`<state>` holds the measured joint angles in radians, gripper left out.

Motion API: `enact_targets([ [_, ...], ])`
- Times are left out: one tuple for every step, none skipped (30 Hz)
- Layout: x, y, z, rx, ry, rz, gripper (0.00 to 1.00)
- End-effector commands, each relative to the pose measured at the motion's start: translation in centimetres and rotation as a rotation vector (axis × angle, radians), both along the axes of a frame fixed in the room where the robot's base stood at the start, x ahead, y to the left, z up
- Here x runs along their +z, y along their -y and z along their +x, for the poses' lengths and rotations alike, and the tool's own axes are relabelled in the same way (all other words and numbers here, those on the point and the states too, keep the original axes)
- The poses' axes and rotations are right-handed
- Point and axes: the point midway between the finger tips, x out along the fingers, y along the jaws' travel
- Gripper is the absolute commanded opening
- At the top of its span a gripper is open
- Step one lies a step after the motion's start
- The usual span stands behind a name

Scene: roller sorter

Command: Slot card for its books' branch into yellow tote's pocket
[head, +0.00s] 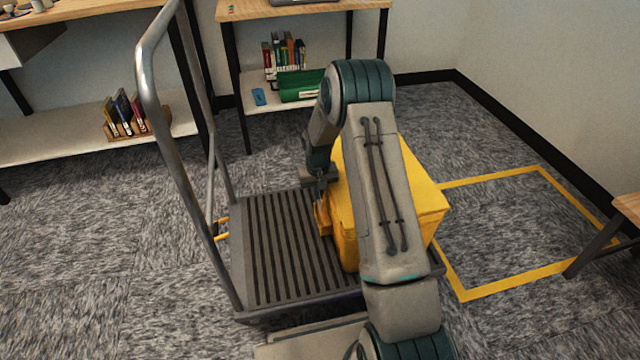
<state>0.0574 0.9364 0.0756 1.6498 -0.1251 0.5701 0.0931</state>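The yellow tote (423,200) stands on the right part of a flat grey platform cart. My arm passes in front of it and hides much of it. My gripper (321,196) is at the tote's left side, pointing down just above a small yellow part (322,217) on that side, which may be the pocket. The fingers are small and dark here, so I cannot tell whether they are open or shut, or touching the tote. No card can be made out at the gripper. No books show inside the tote from here.
The cart (285,245) has a tall metal handle (165,120) on its left. Behind, a shelf holds books (288,54), a green bin (300,88) and a small blue flat item (258,97). More books (125,110) stand at left. A yellow floor outline (500,290) is empty.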

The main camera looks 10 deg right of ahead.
Motion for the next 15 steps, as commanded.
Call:
enact_targets([
  [-3.78, 0.07, -2.85, -0.009, -0.086, 0.003, 0.0],
  [-3.84, 0.07, -2.85, -0.009, -0.087, 0.003, 0.0],
  [-3.92, 0.07, -2.87, -0.009, -0.087, 0.003, 0.0],
  [-4.0, 0.07, -2.87, -0.009, -0.088, 0.003, 0.0],
  [-4.05, 0.07, -2.88, -0.009, -0.088, 0.003, 0.0],
  [-4.11, 0.07, -2.89, -0.009, -0.089, 0.003, 0.0],
  [-4.15, 0.07, -2.9, -0.009, -0.089, 0.003, 0.0],
  [-4.17, 0.07, -2.9, -0.009, -0.09, 0.003, 0.0],
  [-4.18, 0.07, -2.91, -0.009, -0.09, 0.003, 0.0],
  [-4.18, 0.07, -2.92, -0.009, -0.091, 0.003, 0.0],
  [-4.17, 0.07, -2.94, -0.01, -0.091, 0.003, 0.0],
  [-4.16, 0.07, -2.95, -0.01, -0.092, 0.003, 0.0],
  [-4.16, 0.07, -2.95, -0.01, -0.092, 0.003, 0.0],
  [-4.16, 0.07, -2.96, -0.01, -0.092, 0.003, 0.0],
  [-4.16, 0.07, -2.96, -0.01, -0.093, 0.003, 0.05],
])
